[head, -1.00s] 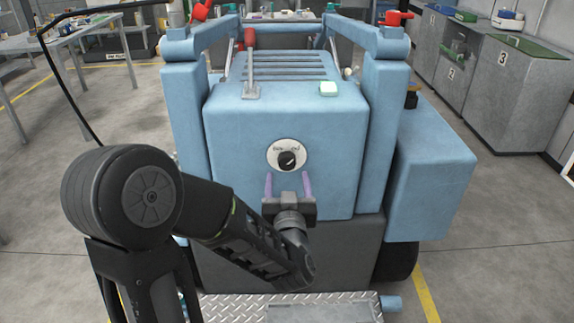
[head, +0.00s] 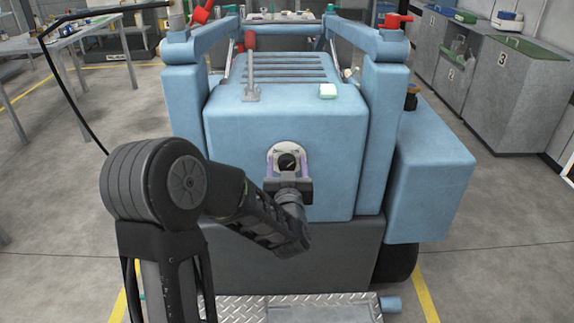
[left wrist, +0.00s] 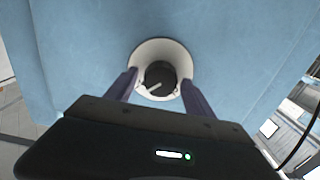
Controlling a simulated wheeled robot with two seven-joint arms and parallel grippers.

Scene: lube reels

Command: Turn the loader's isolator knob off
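The isolator knob (head: 287,161) is a black round knob on a white round plate (head: 271,156), on the rear face of the blue loader (head: 240,160). My left gripper (head: 288,158) is at the plate, its two purple fingers open and one on each side of the knob. In the left wrist view the knob (left wrist: 159,75) shows a pale pointer mark slanting to the lower left, on its white plate (left wrist: 160,47). The open fingers (left wrist: 160,85) flank the knob, with a gap seen on both sides. My right gripper is not in view.
A diamond-plate step (head: 240,308) juts out below. Grey bins (head: 500,90) stand at the right, a workbench (head: 60,47) at the left.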

